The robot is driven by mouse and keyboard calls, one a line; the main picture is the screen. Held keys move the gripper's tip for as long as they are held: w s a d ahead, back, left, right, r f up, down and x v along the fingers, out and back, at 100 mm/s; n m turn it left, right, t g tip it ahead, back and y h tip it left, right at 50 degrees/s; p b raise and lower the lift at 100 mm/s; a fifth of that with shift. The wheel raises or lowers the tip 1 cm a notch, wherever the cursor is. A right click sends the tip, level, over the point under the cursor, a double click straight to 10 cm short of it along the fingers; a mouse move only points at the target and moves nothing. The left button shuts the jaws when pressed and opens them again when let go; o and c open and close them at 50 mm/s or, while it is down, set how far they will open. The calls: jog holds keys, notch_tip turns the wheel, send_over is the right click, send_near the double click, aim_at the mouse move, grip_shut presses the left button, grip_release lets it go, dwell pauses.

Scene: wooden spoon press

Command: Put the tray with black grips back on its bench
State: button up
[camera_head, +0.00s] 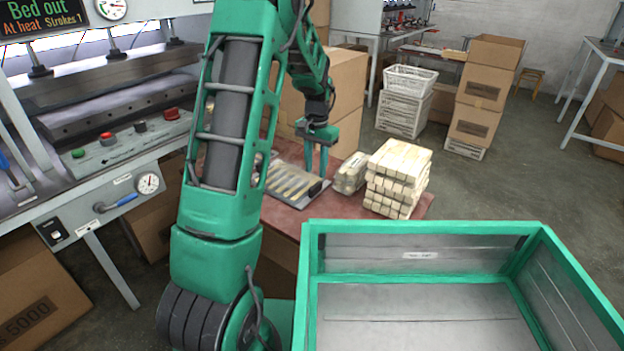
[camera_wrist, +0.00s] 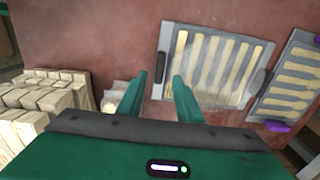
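The tray with black grips (camera_wrist: 249,45) is a grey metal tray with several pale spoon-shaped strips in it. It lies flat on the reddish bench (camera_wrist: 100,40); it also shows in the head view (camera_head: 288,186). One black grip (camera_wrist: 160,67) is at its left end in the wrist view, and another (camera_wrist: 258,82) at its right. My gripper (camera_wrist: 158,88) is open and empty, fingers pointing at the left grip, which shows just beyond and between the fingertips. In the head view my gripper (camera_head: 316,167) is over that end of the tray. I cannot tell whether it touches.
A second tray with purple grips (camera_wrist: 286,90) lies beside the first. Stacked pale wooden blocks (camera_head: 398,178) stand right of the trays. The press (camera_head: 105,100) is at left; its display reads "Bed out". A green-rimmed crate (camera_head: 420,229) fills the front right.

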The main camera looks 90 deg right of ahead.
notch_tip(320, 180, up, 5)
jog(key=w+a+r+n, duration=0.4)
jog(key=w+a, duration=0.4)
jog(key=w, duration=0.5)
jog(key=w+a+r+n, duration=0.35)
jog(key=w+a, duration=0.45)
jog(key=w, duration=0.5)
jog(key=w+a+n, duration=0.2)
jog(key=a+n, duration=0.3)
jog(key=a, duration=0.9)
jog(key=w+a+f+n, duration=0.1)
jog(key=a+n, duration=0.5)
jog(key=a, duration=0.7)
jog(key=shift+w+a+f, duration=0.25)
jog(key=shift+w+a, duration=0.1)
jog(key=shift+w, duration=0.15)
